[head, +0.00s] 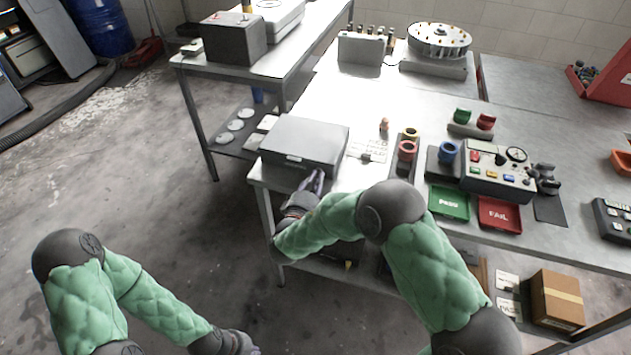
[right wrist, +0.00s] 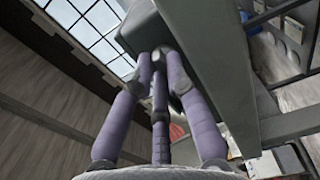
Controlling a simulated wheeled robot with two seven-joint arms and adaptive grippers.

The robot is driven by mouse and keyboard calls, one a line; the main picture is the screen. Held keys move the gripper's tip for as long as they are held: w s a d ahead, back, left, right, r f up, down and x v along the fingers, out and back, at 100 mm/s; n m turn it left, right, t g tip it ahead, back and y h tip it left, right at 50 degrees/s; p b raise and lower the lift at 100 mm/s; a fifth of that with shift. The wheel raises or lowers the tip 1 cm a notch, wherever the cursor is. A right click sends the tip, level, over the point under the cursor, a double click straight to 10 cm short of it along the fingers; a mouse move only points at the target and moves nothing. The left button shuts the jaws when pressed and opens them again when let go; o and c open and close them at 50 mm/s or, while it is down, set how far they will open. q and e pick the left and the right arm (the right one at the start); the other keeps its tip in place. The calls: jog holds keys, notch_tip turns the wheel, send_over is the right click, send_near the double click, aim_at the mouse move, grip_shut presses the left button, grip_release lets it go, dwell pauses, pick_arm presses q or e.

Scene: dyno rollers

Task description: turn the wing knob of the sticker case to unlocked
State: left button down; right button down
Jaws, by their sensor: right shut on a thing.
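The sticker case is a grey box (head: 303,140) at the near left corner of the metal table, its lid down and a small pale label on its front edge. My right gripper (head: 316,180) is at the case's front face, coming from below. In the right wrist view, its purple fingers (right wrist: 160,58) close together against the dark underside or front of the case (right wrist: 140,28). The wing knob is hidden between the fingertips, so its turn angle cannot be read. My left gripper (head: 240,345) hangs low at the bottom edge, partly cut off, away from the table.
Right of the case lie a sheet of stickers (head: 368,150), a small figure (head: 384,125) and coloured rings (head: 407,149). A control box (head: 495,175) and green (head: 449,203) and red (head: 499,214) trays stand further right.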

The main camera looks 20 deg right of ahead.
jog(key=shift+f, duration=0.15)
jog(key=c, duration=1.5)
grip_release()
